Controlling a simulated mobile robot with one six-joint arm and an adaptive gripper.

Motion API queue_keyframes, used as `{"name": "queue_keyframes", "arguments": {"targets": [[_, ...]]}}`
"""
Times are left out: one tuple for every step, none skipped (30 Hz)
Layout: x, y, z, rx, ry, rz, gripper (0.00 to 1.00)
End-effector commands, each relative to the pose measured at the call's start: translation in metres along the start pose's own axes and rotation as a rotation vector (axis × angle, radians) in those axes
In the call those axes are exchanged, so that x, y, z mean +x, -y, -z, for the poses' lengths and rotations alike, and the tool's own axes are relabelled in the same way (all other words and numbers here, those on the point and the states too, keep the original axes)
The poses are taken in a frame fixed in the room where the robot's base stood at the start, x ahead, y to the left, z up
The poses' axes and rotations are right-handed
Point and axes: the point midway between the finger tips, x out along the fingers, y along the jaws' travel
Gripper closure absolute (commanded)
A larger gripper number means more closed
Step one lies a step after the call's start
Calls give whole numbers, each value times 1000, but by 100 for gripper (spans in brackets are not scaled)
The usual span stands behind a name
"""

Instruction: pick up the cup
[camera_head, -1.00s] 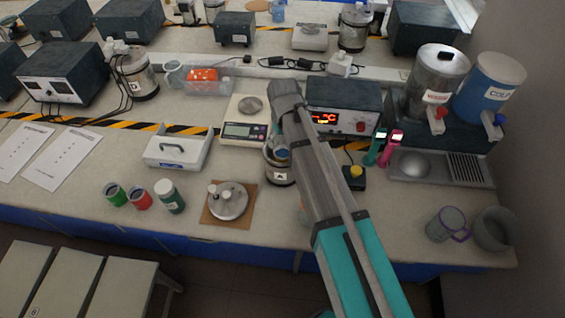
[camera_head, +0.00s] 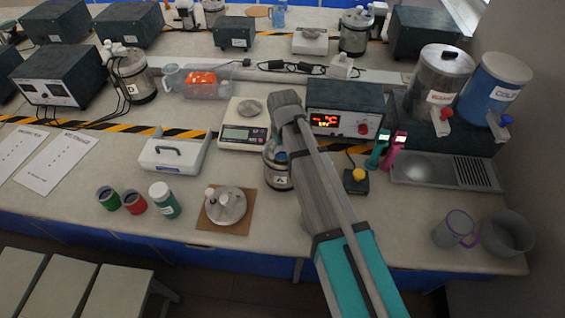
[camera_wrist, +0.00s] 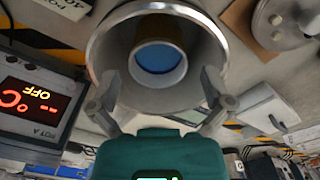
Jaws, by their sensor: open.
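In the wrist view a wide round metal vessel (camera_wrist: 100,45) lies ahead of my gripper (camera_wrist: 160,80), with a smaller cup (camera_wrist: 182,72) inside it showing a blue round face. My two fingers are open, one on each side near the vessel's lower rim; I cannot tell whether they touch it. In the head view a vessel labelled A (camera_head: 275,178) stands on the bench beside my arm, partly covered by it; my gripper is hidden there. A grey mug with a purple handle (camera_head: 452,229) stands at the right front. A clear mug (camera_head: 171,76) stands at the back left.
A heater box with a red display (camera_head: 345,97) stands behind my arm. A grey bowl (camera_head: 508,235) stands by the mug.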

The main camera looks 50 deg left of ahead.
Motion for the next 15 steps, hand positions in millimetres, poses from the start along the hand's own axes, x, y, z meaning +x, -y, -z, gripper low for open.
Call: {"name": "queue_keyframes", "arguments": {"targets": [[0,0,0,0,0,0,0],[1,0,0,0,0,0,0],[1,0,0,0,0,0,0],[2,0,0,0,0,0,0],[3,0,0,0,0,0,0],[5,0,1,0,0,0,0],[6,0,1,0,0,0,0],[8,0,1,0,0,0,0],[11,-1,2,0,0,0,0],[13,-1,2,0,0,0,0],[15,-1,2,0,0,0,0],[18,-1,3,0,0,0,0],[21,-1,3,0,0,0,0],[23,-2,3,0,0,0,0],[26,-2,4,0,0,0,0]]}}
